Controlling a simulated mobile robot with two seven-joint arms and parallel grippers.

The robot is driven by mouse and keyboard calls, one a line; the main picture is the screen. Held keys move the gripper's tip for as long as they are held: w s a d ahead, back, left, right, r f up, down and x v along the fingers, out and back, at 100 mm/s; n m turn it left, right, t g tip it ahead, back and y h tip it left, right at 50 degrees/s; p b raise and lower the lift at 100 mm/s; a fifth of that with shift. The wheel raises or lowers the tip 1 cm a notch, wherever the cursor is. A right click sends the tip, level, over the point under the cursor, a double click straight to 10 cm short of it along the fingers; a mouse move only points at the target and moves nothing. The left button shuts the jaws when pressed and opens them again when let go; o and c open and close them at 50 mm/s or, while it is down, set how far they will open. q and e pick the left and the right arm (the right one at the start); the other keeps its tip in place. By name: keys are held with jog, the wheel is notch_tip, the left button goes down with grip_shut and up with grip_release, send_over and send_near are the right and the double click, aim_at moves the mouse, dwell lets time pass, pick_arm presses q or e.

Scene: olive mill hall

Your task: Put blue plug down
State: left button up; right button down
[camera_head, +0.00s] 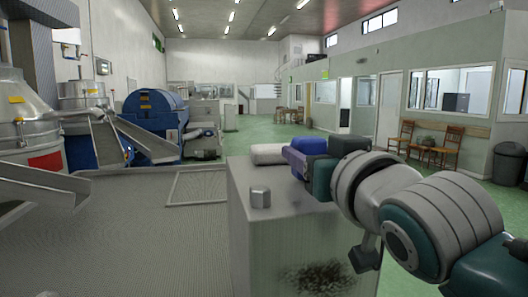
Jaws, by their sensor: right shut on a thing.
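My right arm comes in from the right, and its gripper (312,166) is over the top of a pale, worn cabinet (290,225). The gripper is shut on the blue plug (304,147), which shows as a blue-violet block at the left end of the arm. The fingertips are largely hidden by the plug and the arm's own teal parts. I cannot tell whether the plug touches the cabinet top. My left gripper is out of view.
A small grey metal piece (260,197) stands on the cabinet's near left part. A whitish rounded thing (268,153) lies behind. Steel chutes (40,185) and a blue machine (155,120) stand left. Wooden chairs (448,146) and a dark bin (508,163) stand right.

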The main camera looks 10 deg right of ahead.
jog(key=shift+f, duration=0.3)
jog(key=shift+c, duration=1.3)
grip_release()
jog(key=shift+r, duration=0.2)
jog(key=shift+r+p, duration=0.35)
jog(key=shift+r, duration=0.15)
jog(key=s+b, duration=0.2)
jog(key=s, duration=1)
jog(key=s+d+f+n+g, duration=0.2)
jog(key=s+d+f+g, duration=0.1)
jog(key=s+f+g, duration=1.55)
notch_tip(320, 180, up, 25)
jog(key=s+t+p, duration=0.2)
jog(key=t+p, duration=0.2)
jog(key=p, duration=2.5)
jog(key=shift+s+d+f, duration=0.15)
jog(key=shift+d+f, duration=0.05)
